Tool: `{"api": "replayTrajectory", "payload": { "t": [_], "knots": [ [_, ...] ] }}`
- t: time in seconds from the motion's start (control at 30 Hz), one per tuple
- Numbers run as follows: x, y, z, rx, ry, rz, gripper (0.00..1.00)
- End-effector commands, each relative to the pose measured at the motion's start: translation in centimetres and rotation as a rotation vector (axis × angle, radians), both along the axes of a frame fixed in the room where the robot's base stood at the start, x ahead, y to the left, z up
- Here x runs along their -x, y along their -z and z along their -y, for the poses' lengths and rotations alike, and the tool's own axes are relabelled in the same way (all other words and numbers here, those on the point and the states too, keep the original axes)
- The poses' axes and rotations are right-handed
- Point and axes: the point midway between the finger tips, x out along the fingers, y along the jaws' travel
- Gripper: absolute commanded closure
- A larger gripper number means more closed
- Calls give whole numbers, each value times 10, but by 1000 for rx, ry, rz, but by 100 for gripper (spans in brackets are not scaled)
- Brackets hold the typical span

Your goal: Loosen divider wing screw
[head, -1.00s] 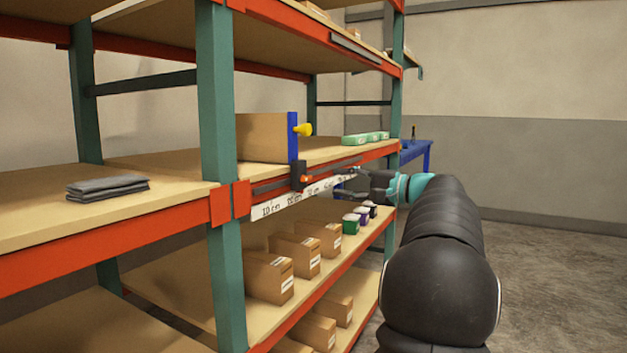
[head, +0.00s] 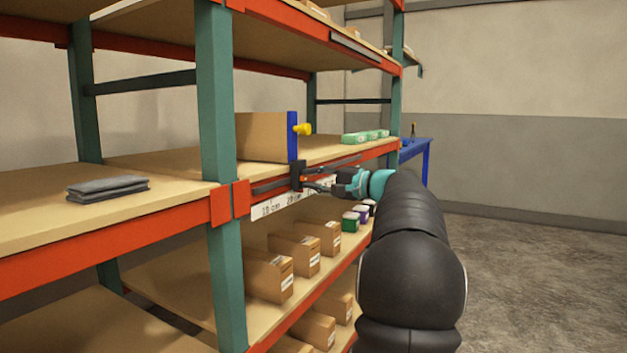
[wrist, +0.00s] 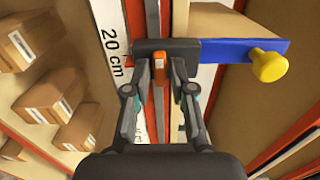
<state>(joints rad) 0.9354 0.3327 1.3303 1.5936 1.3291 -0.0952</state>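The divider is a brown panel (head: 262,137) with a blue front edge (head: 292,136) and a yellow knob (head: 303,129). A black block (head: 297,172) sits below it on the shelf's front rail. The small orange wing screw (wrist: 160,66) projects from this block; in the head view it is a small orange spot (head: 304,179). My gripper (wrist: 161,76) is open, with one finger on each side of the screw. Narrow gaps seem to show between the fingers and the screw. In the head view my gripper (head: 318,186) is right in front of the block.
A white scale strip (head: 270,208) marked in cm runs along the rail. Cardboard boxes (head: 268,276) and small dark-lidded containers (head: 350,221) stand on the shelf below. Green items (head: 362,137) lie right of the divider. Grey cloths (head: 108,187) lie left. The floor (head: 530,270) at right is clear.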

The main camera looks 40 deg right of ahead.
Motion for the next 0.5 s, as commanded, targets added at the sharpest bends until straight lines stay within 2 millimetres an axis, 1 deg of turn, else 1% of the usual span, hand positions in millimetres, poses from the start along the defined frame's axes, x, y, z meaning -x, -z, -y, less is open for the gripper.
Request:
{"api": "replayTrajectory", "payload": {
  "t": [0.03, 0.07, 0.33, 0.5],
  "knots": [
    [0, 0, 0, 0, 0, 0, 96],
    [0, 0, 0, 0, 0, 0, 100],
    [0, 1, 0, 6, 0, 2, 100],
    [0, 3, 0, 42, 0, 18, 100]
  ]
}}
